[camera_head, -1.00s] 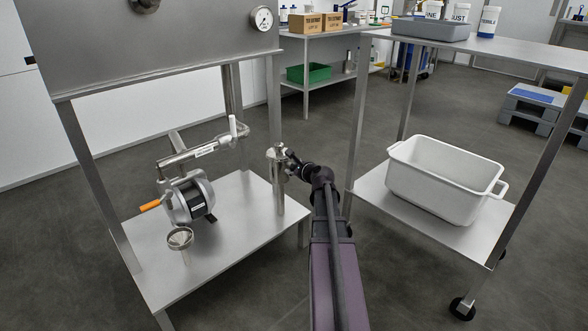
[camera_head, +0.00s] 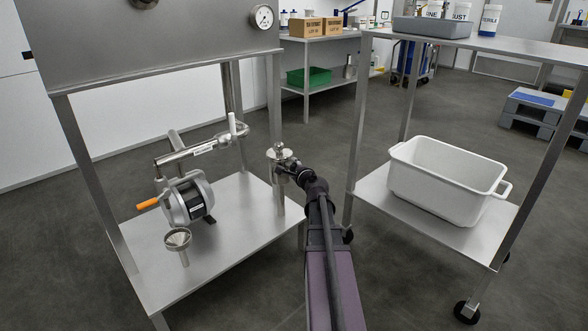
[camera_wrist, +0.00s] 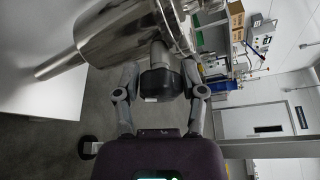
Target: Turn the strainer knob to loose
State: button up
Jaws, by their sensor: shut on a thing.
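The strainer is an upright shiny metal cylinder (camera_head: 280,193) with a clamped top, standing at the right edge of the lower shelf in the head view. In the wrist view its steel body (camera_wrist: 112,38) lies across the upper left. A dark knob (camera_wrist: 160,82) sticks out of the strainer towards my wrist. My gripper (camera_wrist: 161,70) has one finger on each side of this knob and is shut on it. In the head view my gripper (camera_head: 287,168) is at the strainer's upper part, where small size hides the knob.
A pump (camera_head: 187,200) with an orange handle and a steel funnel (camera_head: 178,239) stand on the same shelf. A valved pipe (camera_head: 200,148) runs above them. A cart with a white tub (camera_head: 443,180) is to the right. Table posts stand close to the arm.

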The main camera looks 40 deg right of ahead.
dwell(0.3)
jog(key=o, duration=1.1)
jog(key=shift+o, duration=0.2)
jog(key=shift+a, duration=0.1)
